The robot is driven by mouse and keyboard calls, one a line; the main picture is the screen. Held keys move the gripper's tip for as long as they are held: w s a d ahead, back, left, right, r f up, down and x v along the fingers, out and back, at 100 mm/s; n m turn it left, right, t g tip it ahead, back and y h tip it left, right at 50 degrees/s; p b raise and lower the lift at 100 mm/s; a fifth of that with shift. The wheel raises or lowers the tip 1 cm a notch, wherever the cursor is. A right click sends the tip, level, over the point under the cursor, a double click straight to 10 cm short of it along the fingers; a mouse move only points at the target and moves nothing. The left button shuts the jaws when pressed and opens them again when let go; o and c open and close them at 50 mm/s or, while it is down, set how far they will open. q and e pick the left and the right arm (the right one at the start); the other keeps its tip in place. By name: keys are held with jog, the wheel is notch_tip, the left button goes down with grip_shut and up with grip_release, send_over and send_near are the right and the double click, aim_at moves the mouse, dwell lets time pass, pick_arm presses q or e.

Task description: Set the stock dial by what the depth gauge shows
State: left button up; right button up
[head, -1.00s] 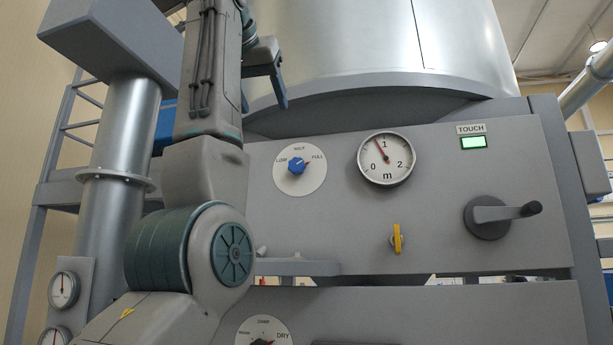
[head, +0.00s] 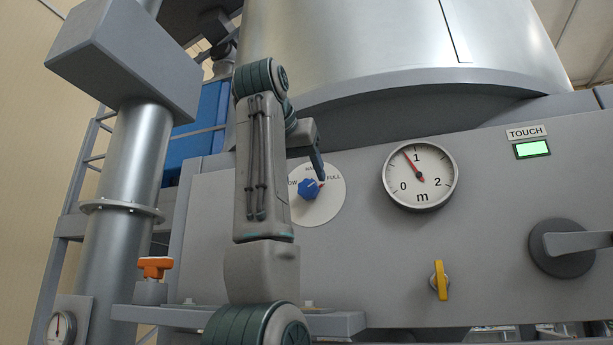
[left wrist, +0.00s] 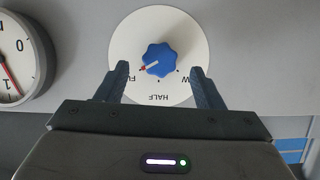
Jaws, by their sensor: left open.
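The stock dial is a blue knob (head: 307,188) with a red-tipped pointer on a white round plate (head: 328,208); the pointer is at FULL. The depth gauge (head: 420,176) has a red needle a little short of 1. My left gripper (head: 319,168) is open in front of the dial and covers part of its lettering. In the left wrist view the blue knob (left wrist: 160,59) appears upside down, just beyond and between the open fingertips. I see no contact. My right gripper is out of view.
A green TOUCH lamp (head: 532,149) is lit at the upper right. A yellow handle (head: 439,280) and a grey crank (head: 565,247) stick out from the panel (head: 380,270).

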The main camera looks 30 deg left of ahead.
aim_at(307, 186)
pick_arm(q)
jog(key=shift+p+x, duration=0.65)
jog(key=shift+x, duration=0.6)
jog(key=shift+w+a, duration=0.1)
jog(key=shift+w, duration=0.25)
jog(key=shift+w+f+p, duration=0.2)
jog(key=shift+w+p, duration=0.05)
jog(key=shift+p, duration=0.1)
jog(key=shift+w+a+f, duration=0.1)
jog(key=shift+w+f, duration=0.05)
jog(key=c, duration=1)
jog(key=shift+o, duration=0.2)
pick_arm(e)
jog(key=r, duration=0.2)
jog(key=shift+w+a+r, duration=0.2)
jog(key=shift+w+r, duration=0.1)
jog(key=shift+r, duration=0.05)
